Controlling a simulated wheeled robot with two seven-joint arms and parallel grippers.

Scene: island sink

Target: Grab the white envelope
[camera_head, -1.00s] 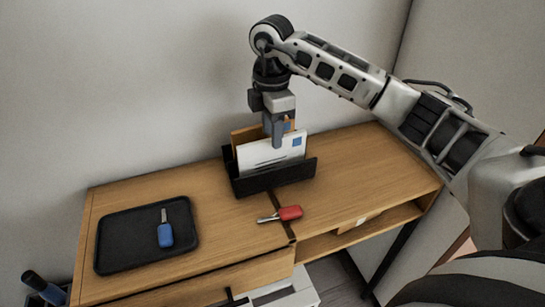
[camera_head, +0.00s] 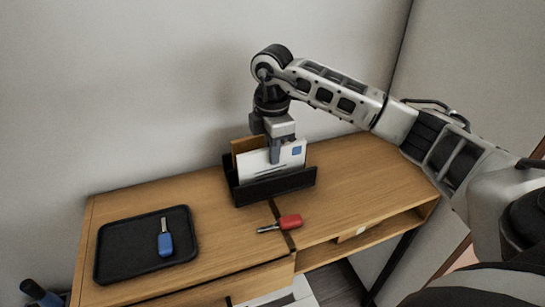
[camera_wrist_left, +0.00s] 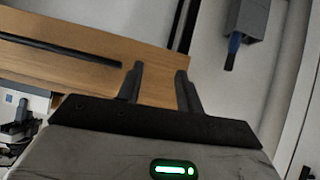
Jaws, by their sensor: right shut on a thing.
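The white envelope (camera_head: 258,163), with a blue square in its upper right corner, stands upright in the black holder (camera_head: 262,190) on the desk. A brown envelope (camera_head: 243,145) stands behind it. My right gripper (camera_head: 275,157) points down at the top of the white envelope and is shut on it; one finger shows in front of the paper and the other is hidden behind. My left gripper (camera_wrist_left: 158,85) shows only in the left wrist view, open, with nothing between its fingers.
The wall rises close behind, and the desktop right of the holder is clear.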

